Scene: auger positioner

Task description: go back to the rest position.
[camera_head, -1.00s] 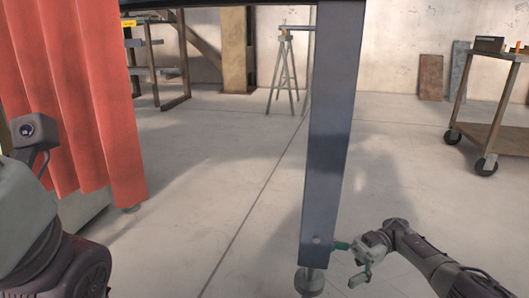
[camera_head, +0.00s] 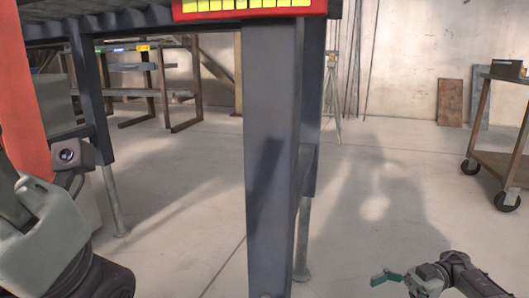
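My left arm stands at the left edge in the head view, with a small camera on it. The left gripper's fingers are not in view. My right gripper (camera_head: 392,284) is low at the bottom right, over the floor. One green finger points left, and the lower finger is partly cut off by the frame's bottom edge. The fingers look spread, with nothing seen between them. The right gripper is apart from the blue-grey machine post (camera_head: 268,160), to the right of it.
A red and yellow panel (camera_head: 250,8) is on the machine frame at the top. A red curtain (camera_head: 18,95) is at far left. A wheeled cart (camera_head: 500,140) stands at right. Boards (camera_head: 451,103) lean on the back wall. The floor between post and cart is clear.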

